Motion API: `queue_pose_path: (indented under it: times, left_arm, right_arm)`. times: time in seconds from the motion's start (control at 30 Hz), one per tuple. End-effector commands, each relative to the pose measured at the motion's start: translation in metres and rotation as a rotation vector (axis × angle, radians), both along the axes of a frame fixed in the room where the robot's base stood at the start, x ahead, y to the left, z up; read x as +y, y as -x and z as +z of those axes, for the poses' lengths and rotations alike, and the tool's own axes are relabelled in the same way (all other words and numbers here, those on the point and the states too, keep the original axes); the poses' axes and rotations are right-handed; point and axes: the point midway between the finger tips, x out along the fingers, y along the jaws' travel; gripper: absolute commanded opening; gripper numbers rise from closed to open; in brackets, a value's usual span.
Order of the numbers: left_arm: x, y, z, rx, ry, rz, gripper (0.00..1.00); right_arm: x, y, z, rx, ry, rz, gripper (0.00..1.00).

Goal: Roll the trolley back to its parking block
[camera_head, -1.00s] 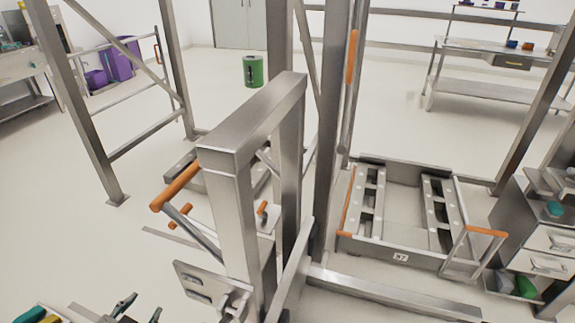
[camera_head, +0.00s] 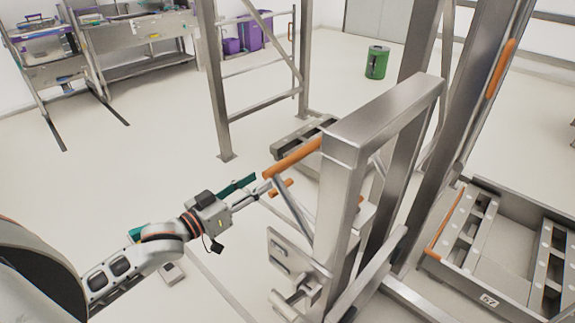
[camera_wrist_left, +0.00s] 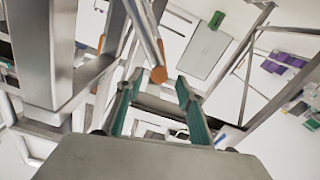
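A steel upright frame (camera_head: 345,150) stands in the middle of the head view. An orange bar handle (camera_head: 292,158) sits at its left on grey struts. Which steel part is the trolley is unclear, and no parking block is clearly identifiable. My left gripper (camera_head: 258,187) is just below and left of this handle. In the left wrist view my left gripper (camera_wrist_left: 156,90) has teal fingers spread apart. An orange-tipped bar (camera_wrist_left: 158,74) shows at the gap between their tips, with no grip visible. My right gripper is out of view.
A low steel platform (camera_head: 283,140) lies behind the handle. A steel tray frame (camera_head: 460,275) with orange bars is at the right. A green bin (camera_head: 376,62) stands at the back. A small grey block (camera_head: 172,272) lies on the floor. The left floor is largely clear.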

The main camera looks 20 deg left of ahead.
Motion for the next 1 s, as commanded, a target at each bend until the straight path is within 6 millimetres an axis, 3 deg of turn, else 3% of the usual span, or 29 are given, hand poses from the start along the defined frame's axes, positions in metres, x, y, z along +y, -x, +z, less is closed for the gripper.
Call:
queue_pose_path:
  times: [0.6, 1.0]
  left_arm:
    - [-0.031, -0.085, 0.001, -0.002, -0.002, 0.000, 0.37]
    - [-0.037, -0.101, 0.001, 0.000, -0.003, 0.000, 0.37]
  right_arm:
    - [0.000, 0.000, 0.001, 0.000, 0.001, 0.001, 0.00]
    - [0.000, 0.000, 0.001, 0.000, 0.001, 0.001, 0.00]
